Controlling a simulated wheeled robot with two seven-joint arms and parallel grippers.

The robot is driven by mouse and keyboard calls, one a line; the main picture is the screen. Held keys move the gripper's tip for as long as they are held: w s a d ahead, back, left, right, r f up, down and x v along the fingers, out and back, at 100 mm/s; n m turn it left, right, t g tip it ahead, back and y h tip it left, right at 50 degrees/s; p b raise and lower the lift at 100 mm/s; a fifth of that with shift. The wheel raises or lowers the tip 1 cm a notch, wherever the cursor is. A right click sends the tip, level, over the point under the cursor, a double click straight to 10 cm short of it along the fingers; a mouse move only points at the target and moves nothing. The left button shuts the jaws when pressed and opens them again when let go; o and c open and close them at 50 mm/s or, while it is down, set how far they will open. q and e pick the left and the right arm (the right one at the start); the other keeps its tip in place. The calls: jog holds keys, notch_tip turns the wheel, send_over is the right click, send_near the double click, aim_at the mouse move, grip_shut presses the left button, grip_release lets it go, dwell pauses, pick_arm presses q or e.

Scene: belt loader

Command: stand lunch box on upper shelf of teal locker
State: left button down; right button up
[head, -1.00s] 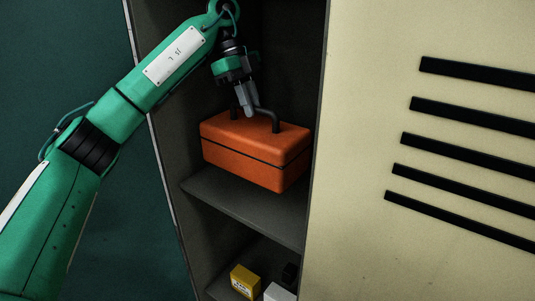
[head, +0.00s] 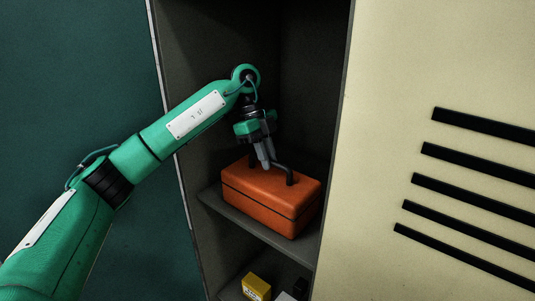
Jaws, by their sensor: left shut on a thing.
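The orange lunch box (head: 268,198) is upright inside the open locker, low over the grey upper shelf (head: 222,208). Its underside is at or very close to the shelf; I cannot tell whether it touches. My left gripper (head: 264,162) reaches in from above and is shut on the box's dark top handle (head: 284,170). The fingers partly cover the handle. The locker's interior (head: 310,90) is dark grey. My right gripper is not in view.
A cream door with dark slots (head: 385,75) fills the right side. A teal panel (head: 80,70) is on the left. A yellow box (head: 256,287) and a white item (head: 285,297) are below the upper shelf.

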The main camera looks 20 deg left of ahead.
pick_arm(q)
jog(key=c, duration=1.4)
grip_release()
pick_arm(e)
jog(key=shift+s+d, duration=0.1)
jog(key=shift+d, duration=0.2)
pick_arm(q)
jog(key=shift+r, duration=0.1)
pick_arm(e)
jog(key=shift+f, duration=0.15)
